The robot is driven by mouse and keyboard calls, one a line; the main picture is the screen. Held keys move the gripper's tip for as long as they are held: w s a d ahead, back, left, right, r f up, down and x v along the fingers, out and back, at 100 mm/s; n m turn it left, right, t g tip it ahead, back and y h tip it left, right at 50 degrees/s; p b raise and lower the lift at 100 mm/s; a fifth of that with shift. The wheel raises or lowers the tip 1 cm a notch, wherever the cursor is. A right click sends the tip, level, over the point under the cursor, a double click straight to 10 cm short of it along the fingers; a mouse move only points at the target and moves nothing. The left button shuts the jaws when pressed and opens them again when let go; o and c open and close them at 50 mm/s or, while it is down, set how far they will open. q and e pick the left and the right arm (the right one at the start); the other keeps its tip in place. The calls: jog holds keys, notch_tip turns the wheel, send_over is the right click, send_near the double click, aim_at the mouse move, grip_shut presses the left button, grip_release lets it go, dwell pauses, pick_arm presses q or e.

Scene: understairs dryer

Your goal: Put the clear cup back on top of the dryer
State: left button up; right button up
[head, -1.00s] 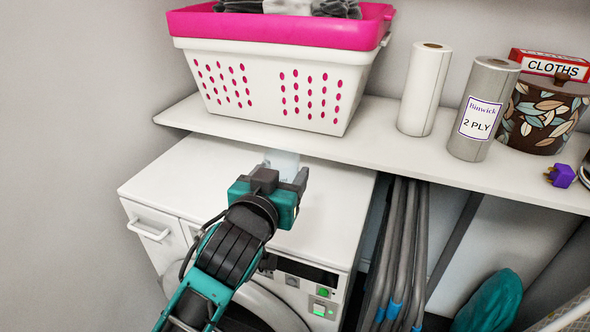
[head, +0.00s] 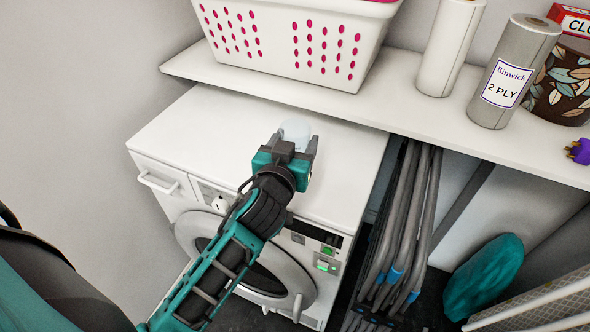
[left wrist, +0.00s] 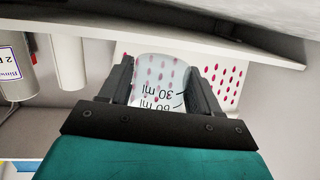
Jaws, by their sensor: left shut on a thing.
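The clear cup (head: 296,129) is a small see-through cup over the top of the dryer (head: 220,120), below the shelf's front edge. My left gripper (head: 294,140) is shut on it, with a finger on either side. In the left wrist view the cup (left wrist: 160,78) sits between the two dark fingers, with "30 ml" and "60 ml" marks showing upside down. The gripper hides the cup's lower part in the head view. I cannot tell whether the cup touches the dryer top. My right gripper is not in view.
A shelf (head: 400,112) overhangs the back of the dryer and holds a white and pink basket (head: 285,45) and paper rolls (head: 515,70). Grey poles (head: 405,225) stand right of the dryer. The dryer top is bare around the cup.

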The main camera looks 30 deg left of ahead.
pick_arm(q)
jog(key=shift+f+b, duration=0.95)
jog(key=shift+f, duration=2.25)
jog(key=shift+f, duration=0.25)
jog(key=o, duration=1.1)
jog(key=shift+r, duration=0.1)
